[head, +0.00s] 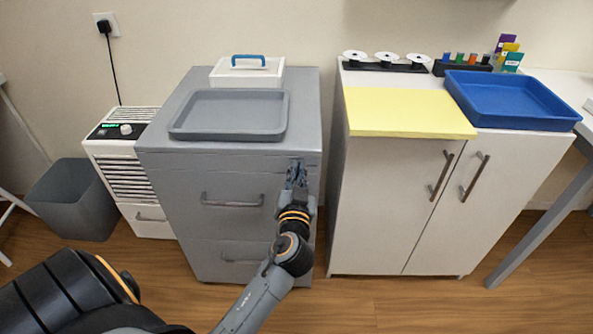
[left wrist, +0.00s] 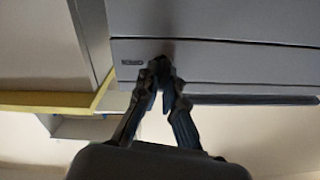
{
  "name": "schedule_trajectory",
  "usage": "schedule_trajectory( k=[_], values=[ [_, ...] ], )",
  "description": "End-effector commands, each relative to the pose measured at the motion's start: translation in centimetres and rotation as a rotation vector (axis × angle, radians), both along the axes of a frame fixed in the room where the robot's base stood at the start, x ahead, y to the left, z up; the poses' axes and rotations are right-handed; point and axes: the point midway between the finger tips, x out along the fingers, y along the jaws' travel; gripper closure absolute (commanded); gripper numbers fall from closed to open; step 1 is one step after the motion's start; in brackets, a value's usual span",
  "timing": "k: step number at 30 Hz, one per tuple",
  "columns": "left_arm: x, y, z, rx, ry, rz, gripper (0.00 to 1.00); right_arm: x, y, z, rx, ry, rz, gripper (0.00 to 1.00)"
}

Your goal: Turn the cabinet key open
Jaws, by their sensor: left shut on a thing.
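The grey drawer cabinet (head: 165,172) stands left of centre in the head view. Its front also fills the upper part of the left wrist view (left wrist: 230,55). My left gripper (head: 297,168) is at the upper right corner of the cabinet's front. In the left wrist view its fingertips (left wrist: 161,75) meet against the front, beside a small label plate (left wrist: 132,62). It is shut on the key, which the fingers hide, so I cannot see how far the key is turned. The drawers look closed. My right gripper is not in view.
A grey tray (head: 228,132) and a white box with a blue handle (head: 262,76) are on the cabinet. A white two-door cabinet (head: 385,200) stands to the right, with a yellow mat (head: 405,112) and blue tray (head: 512,122). A heater-like unit (head: 125,165) and bin (head: 75,205) stand left.

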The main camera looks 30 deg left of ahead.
Motion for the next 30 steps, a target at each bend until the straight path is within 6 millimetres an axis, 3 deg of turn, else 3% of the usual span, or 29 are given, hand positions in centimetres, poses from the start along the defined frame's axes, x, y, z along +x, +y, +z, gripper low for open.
schedule_trajectory(
  k=[13,30],
  values=[
    [0.2,-0.3,-0.1,0.362,0.223,0.000,1.00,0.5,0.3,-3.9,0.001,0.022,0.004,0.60],
    [0.3,-0.6,-0.4,0.820,0.503,-0.002,1.00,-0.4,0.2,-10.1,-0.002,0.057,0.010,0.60]
  ],
)
